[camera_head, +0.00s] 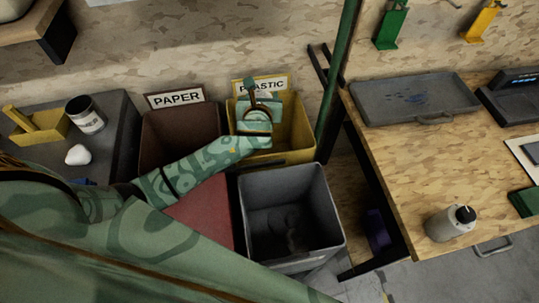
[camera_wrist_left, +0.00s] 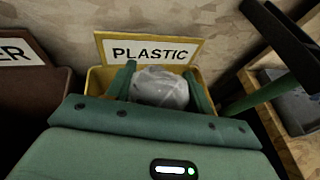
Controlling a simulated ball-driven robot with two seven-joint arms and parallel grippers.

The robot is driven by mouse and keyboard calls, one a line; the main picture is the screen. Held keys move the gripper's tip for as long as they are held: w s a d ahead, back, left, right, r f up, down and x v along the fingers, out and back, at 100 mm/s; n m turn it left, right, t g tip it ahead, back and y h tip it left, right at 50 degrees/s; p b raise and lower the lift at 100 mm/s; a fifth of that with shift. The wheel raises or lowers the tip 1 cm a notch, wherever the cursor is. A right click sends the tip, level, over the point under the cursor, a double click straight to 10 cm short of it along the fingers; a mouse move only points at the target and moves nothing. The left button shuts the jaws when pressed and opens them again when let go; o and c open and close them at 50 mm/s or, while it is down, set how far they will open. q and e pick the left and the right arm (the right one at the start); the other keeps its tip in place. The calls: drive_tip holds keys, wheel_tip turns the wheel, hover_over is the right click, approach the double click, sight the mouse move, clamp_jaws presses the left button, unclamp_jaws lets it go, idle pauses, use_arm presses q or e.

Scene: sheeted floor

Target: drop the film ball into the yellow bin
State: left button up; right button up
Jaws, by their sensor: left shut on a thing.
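The yellow bin (camera_head: 290,157) with a PLASTIC sign (camera_head: 262,85) stands against the wall in the head view. It also shows in the wrist view (camera_wrist_left: 97,80), partly hidden by my gripper. My left gripper (camera_head: 264,92) is above this bin, near the sign. In the wrist view its two green fingers are shut on the film ball (camera_wrist_left: 160,88), a crumpled, clear-whitish lump. The ball is mostly hidden in the head view. My right gripper is not in view.
A dark brown bin with a PAPER sign (camera_head: 175,98) stands left of the yellow bin. An open grey bin (camera_head: 330,225) stands in front. A workbench (camera_head: 430,150) with a grey tray (camera_head: 415,99) is at right, beside a green post (camera_head: 335,90).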

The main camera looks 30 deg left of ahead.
use_arm(q)
drive_tip(key=o, duration=1.1)
drive_tip(key=shift+c, duration=0.2)
drive_tip(key=shift+s, duration=0.1)
drive_tip(key=shift+s+d+r+p, duration=0.2)
drive_tip(key=shift+s+p, duration=0.1)
drive_tip(key=p+v, duration=0.4)
drive_tip(key=v, duration=1.1)
drive_tip(key=shift+s+p, duration=0.25)
drive_tip(key=shift+p, duration=0.15)
drive_tip(key=shift+d+f, duration=0.1)
